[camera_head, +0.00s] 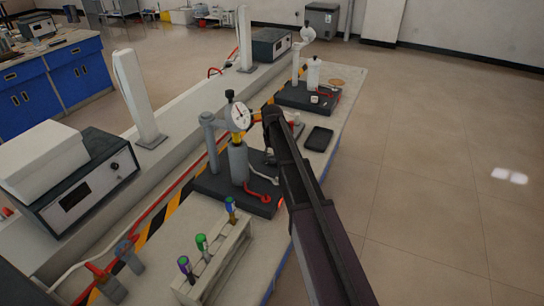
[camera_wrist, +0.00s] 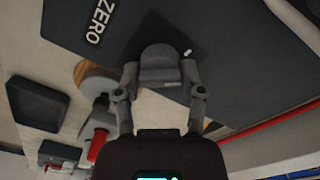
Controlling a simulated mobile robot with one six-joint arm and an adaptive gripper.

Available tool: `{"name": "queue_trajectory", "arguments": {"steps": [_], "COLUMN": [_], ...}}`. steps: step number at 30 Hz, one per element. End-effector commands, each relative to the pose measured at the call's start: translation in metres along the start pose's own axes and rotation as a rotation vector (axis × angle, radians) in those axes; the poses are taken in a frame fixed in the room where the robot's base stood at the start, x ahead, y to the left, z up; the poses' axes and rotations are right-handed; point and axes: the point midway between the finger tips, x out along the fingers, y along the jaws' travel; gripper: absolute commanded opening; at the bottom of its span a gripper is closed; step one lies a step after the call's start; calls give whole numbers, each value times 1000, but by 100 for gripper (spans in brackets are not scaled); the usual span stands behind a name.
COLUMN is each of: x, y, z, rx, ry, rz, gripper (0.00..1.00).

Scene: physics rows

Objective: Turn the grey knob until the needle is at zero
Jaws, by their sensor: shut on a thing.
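The grey knob (camera_wrist: 158,58) sits between the two fingers of my gripper (camera_wrist: 159,72) in the wrist view. The fingers are shut on its sides. A small white mark (camera_wrist: 187,53) shows beside the knob on the dark base. A "ZERO" label (camera_wrist: 101,22) is on the same base. In the head view the round white dial gauge (camera_head: 238,115) stands on a post above the dark base (camera_head: 225,190). Its needle is too small to read against zero. My arm hides the knob's surroundings there.
A test-tube rack (camera_head: 222,258) with several coloured tubes stands in front of the base. A dark tray (camera_head: 319,138) lies to the right of my arm, and a second dark stand (camera_head: 300,95) is behind. Grey instrument boxes (camera_head: 75,190) stand to the left.

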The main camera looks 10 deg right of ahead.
Motion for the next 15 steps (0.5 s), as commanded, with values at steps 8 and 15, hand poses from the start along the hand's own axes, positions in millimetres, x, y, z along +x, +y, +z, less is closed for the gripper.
{"name": "queue_trajectory", "arguments": {"steps": [8, 15], "x": [0, 0], "y": [0, 0], "z": [1, 1], "rx": [-5, -4], "ry": [-2, -2], "rz": [0, 0], "gripper": [4, 86]}}
